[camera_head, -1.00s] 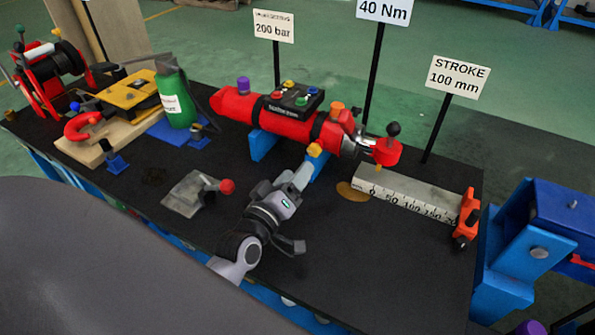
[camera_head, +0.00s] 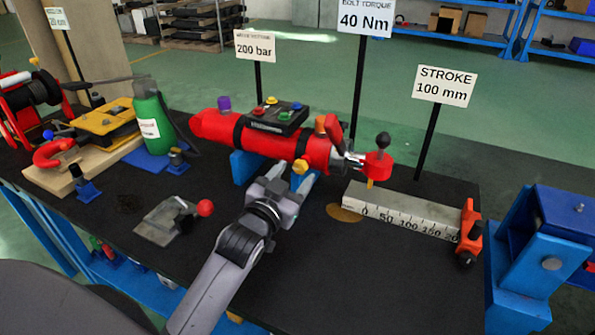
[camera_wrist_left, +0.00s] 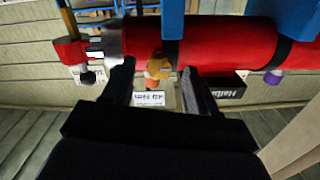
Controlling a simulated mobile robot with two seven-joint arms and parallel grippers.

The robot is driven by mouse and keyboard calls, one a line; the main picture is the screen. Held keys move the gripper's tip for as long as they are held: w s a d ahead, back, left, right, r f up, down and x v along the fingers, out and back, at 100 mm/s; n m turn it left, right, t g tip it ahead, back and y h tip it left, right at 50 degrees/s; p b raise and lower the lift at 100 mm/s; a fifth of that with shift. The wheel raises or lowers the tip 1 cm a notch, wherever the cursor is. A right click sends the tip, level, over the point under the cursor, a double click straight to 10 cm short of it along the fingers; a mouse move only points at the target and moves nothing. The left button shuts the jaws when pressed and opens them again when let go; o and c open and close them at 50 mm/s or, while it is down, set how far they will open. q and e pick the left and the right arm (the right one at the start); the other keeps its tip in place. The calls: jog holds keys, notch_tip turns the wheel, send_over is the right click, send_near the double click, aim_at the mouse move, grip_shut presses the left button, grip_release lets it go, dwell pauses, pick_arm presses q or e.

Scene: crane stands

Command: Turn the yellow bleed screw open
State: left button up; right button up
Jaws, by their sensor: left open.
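The yellow bleed screw (camera_head: 300,167) sticks out from the near side of the red cylinder (camera_head: 262,137), close to its right end. My left gripper (camera_head: 287,178) is open just in front of the cylinder, its fingers pointing at the screw. In the left wrist view, the yellow screw (camera_wrist_left: 158,64) shows between the tips of the two spread dark fingers (camera_wrist_left: 158,78), with gaps on both sides. The red cylinder (camera_wrist_left: 235,42) lies across the top there. I cannot tell how deep the screw sits between the fingers. My right gripper is not in view.
Blue supports (camera_head: 247,166) carry the cylinder. An orange knob (camera_head: 328,126) and a black button box (camera_head: 268,117) are on top. A white ruler block (camera_head: 400,208) lies to the right; a grey clamp with a red ball (camera_head: 205,208) lies left. The black table's front right is bare.

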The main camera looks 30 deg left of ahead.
pick_arm(q)
jog(key=shift+w, duration=1.3)
